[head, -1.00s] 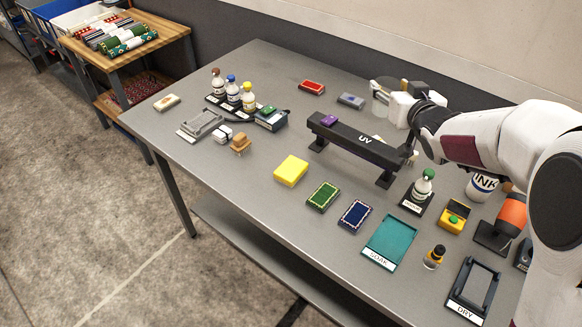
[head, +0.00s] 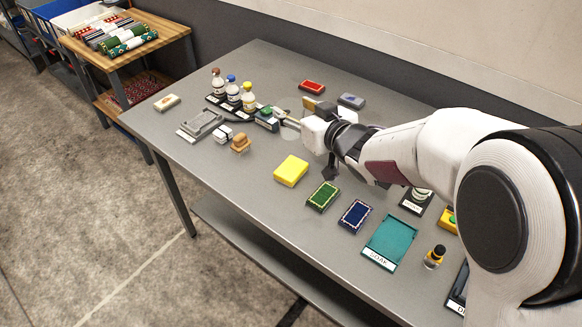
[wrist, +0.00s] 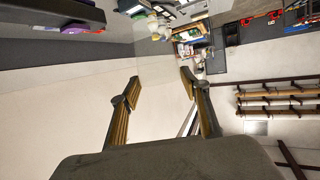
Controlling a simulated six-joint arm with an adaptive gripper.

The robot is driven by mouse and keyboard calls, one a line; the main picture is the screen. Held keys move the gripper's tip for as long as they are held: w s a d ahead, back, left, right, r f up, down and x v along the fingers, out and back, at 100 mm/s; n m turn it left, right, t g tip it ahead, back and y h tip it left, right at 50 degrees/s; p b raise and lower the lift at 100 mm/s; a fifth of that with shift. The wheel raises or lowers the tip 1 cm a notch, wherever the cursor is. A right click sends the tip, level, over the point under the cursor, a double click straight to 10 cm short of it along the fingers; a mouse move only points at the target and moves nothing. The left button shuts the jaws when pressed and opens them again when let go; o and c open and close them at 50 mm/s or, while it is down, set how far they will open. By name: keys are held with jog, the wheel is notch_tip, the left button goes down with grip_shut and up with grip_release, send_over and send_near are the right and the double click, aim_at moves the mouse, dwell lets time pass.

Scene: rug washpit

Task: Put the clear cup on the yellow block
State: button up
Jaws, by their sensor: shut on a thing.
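The yellow block (head: 291,171) lies flat on the grey table, with nothing on top. My gripper (head: 296,113) is behind it in the head view, above the table, with its fingers shut on the clear cup (head: 290,131). The cup is faint and see-through, so its exact outline and tilt are hard to tell. It appears apart from the block.
Near the cup are a bottle rack (head: 233,110) and a brown brush (head: 241,144). Green (head: 323,196) and blue (head: 356,215) rug samples and the teal SOAK tray (head: 389,243) lie right of the block. My arm hides most of the UV bar. Bare table lies left of the block.

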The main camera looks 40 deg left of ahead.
aim_at(296, 138)
jog(key=shift+f, duration=1.2)
jog(key=shift+f, duration=3.15)
jog(key=shift+f, duration=0.15)
jog(key=shift+f, duration=1.7)
jog(key=shift+f, duration=0.15)
jog(key=o, duration=0.8)
jog(key=shift+c, duration=0.2)
jog(key=shift+d+r, duration=0.1)
jog(key=shift+r, duration=0.1)
jog(key=v, duration=1.1)
jog(key=shift+s+d, duration=0.15)
jog(key=shift+d, duration=0.2)
